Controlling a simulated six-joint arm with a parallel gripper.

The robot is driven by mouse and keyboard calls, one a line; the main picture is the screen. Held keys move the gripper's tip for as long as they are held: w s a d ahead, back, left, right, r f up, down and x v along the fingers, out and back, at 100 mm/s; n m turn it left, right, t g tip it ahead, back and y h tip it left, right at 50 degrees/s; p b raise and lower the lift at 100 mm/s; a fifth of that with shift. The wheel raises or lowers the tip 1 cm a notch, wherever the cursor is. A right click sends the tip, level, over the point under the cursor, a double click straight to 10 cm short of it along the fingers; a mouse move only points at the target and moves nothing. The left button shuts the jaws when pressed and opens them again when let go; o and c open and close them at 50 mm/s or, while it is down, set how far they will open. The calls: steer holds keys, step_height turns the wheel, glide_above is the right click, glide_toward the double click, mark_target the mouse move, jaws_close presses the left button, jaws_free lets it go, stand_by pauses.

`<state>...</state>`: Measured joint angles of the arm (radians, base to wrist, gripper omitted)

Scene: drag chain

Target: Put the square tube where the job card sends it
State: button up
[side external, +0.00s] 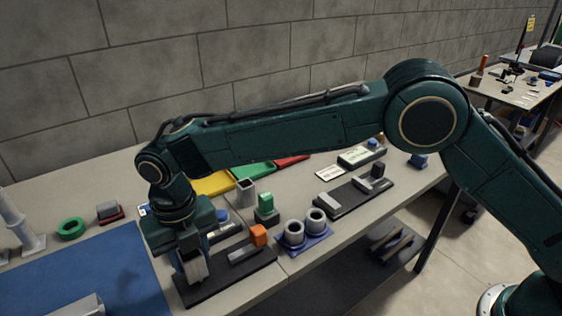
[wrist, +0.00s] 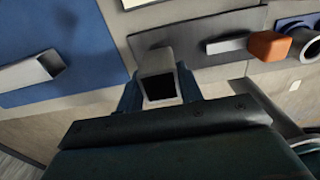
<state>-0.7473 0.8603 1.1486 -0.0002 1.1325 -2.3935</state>
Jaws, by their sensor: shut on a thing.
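My gripper (side external: 195,262) points down and is shut on a grey square tube (side external: 196,271). In the wrist view the tube (wrist: 158,75) stands between my fingers with its dark open end towards the camera. It is over or on the left end of a black base plate (side external: 225,285) with an orange block (side external: 258,235) and a grey bar (side external: 243,254); I cannot tell whether it touches the plate.
A blue mat (side external: 105,262) lies at left with a grey piece (side external: 80,306) on it. A green ring (side external: 71,228), another square tube (side external: 245,190), a green block (side external: 266,208), two grey rings (side external: 295,232) on a blue base and a second dark fixture (side external: 350,203) stand around.

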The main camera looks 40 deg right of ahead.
steer(key=shift+f, duration=1.25)
stand_by(0.6)
stand_by(0.4)
steer(key=o, duration=1.3)
steer(key=shift+o, duration=0.2)
step_height(320, 180, up, 14)
